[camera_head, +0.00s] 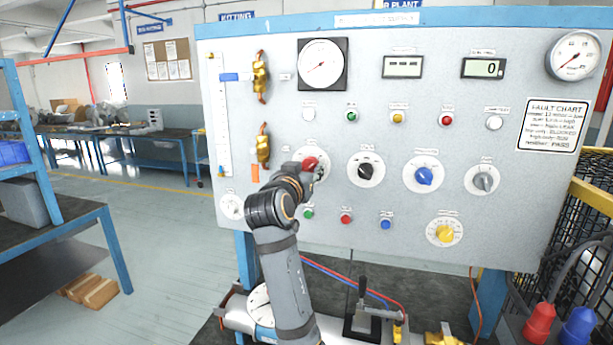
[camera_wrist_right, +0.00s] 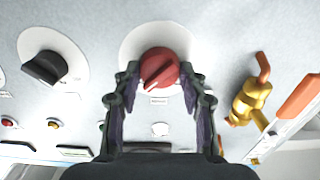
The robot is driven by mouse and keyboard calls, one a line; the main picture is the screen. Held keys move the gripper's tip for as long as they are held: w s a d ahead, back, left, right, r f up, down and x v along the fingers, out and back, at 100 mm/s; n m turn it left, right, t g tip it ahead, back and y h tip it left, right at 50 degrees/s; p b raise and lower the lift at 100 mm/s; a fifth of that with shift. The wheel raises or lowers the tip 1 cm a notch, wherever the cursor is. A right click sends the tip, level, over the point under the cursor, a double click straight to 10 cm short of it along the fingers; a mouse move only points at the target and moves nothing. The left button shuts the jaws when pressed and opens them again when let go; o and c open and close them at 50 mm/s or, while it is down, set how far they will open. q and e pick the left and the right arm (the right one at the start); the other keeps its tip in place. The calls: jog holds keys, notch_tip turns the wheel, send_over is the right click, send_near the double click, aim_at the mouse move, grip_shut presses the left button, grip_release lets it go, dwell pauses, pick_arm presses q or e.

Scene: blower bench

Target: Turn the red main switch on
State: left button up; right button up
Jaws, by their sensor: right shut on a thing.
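The red main switch (camera_head: 309,163) is a round red knob on a pale disc, on the left part of the grey panel. It shows in the right wrist view (camera_wrist_right: 158,68) between the fingertips, with its grip bar tilted. My right gripper (camera_head: 311,172) reaches up to it from below and is shut on it; the fingers (camera_wrist_right: 160,78) stand on either side of the knob. The gripper and wrist hide the lower part of the switch's disc in the head view. My left gripper is not in view.
A black knob (camera_head: 366,171), a blue knob (camera_head: 424,176) and a grey knob (camera_head: 483,181) sit to the right. Brass fittings (camera_head: 263,146) with an orange handle (camera_head: 254,172) stick out close on the left. A green button (camera_head: 308,213) lies just below the switch.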

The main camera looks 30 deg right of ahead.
aim_at(311, 125)
jog(key=shift+r, duration=0.25)
jog(key=o, duration=1.2)
jog(key=shift+w+d+f, duration=0.15)
jog(key=shift+f, duration=0.05)
jog(key=shift+c, duration=0.2)
notch_tip(311, 125, up, 10)
